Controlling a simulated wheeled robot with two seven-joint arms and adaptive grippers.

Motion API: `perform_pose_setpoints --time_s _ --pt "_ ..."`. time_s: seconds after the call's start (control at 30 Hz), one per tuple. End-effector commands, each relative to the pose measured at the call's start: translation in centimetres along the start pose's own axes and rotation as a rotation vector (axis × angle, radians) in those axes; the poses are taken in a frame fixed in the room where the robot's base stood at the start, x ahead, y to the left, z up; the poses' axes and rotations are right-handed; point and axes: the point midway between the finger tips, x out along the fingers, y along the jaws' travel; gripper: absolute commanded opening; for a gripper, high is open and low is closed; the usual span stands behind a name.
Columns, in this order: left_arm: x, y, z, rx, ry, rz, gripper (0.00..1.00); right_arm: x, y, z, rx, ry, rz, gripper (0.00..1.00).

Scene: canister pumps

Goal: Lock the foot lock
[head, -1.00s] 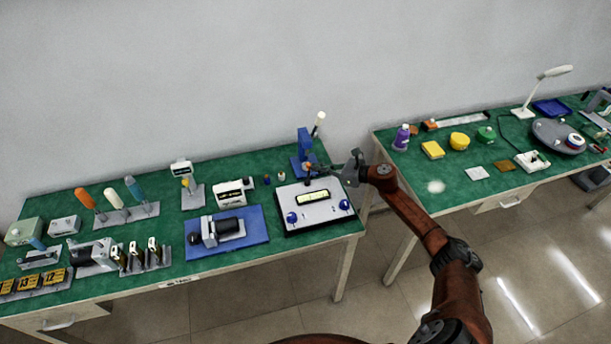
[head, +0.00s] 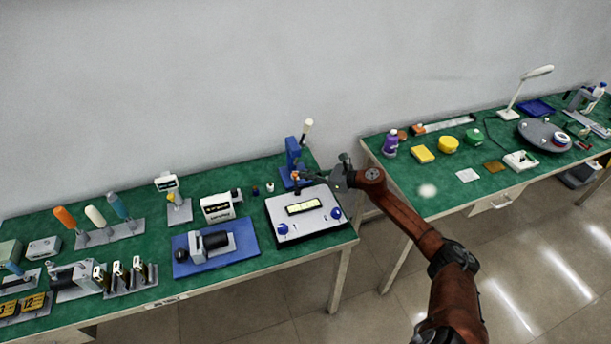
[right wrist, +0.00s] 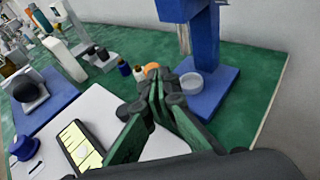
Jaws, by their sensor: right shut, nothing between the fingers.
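I cannot tell which part is the foot lock. A motor-like unit (head: 211,242) with a black cylinder lies on a blue mat (head: 247,247) on the left bench. Right of it stands a white-topped device (head: 318,222) with a lit display and two blue knobs; it also shows in the right wrist view (right wrist: 100,105). Behind the device is a blue press stand (head: 292,160), also in the right wrist view (right wrist: 192,50). My right gripper (head: 312,178) is shut and empty, above the back of the device and near the press base. Its closed fingers show in the right wrist view (right wrist: 158,90).
Small bottles (head: 262,188) stand behind the device. A white box (head: 217,207), a gauge stand (head: 177,200) and several upright handled tools (head: 95,216) fill the left bench. A gap separates it from the right bench (head: 435,198), which holds a purple bottle (head: 390,144).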

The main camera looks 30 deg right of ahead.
Motion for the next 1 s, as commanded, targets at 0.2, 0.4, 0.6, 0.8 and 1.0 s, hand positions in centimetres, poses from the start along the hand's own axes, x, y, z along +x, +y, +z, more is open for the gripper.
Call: perform_pose_setpoints --time_s 0.2,0.4,0.6,0.8,1.0 --pt "0.7 0.1 0.4 0.000 -0.006 0.001 0.00 -0.7 -0.3 -0.6 -0.002 0.003 0.005 0.00" --pt "1.3 0.1 0.8 0.000 -0.012 0.001 0.00 -3.6 -1.0 -0.8 -0.004 0.004 0.014 0.00" --pt "0.9 0.1 0.6 0.000 -0.010 0.001 0.00 -7.9 -1.8 -0.6 -0.003 0.002 0.015 0.00" --pt "0.8 0.1 0.4 0.000 -0.006 0.001 0.00 -10.7 -2.3 -0.6 -0.005 0.001 0.016 0.00" --pt "0.8 0.1 0.3 0.000 -0.005 0.001 0.00 -11.6 -2.5 -0.5 -0.005 0.000 0.017 0.00"
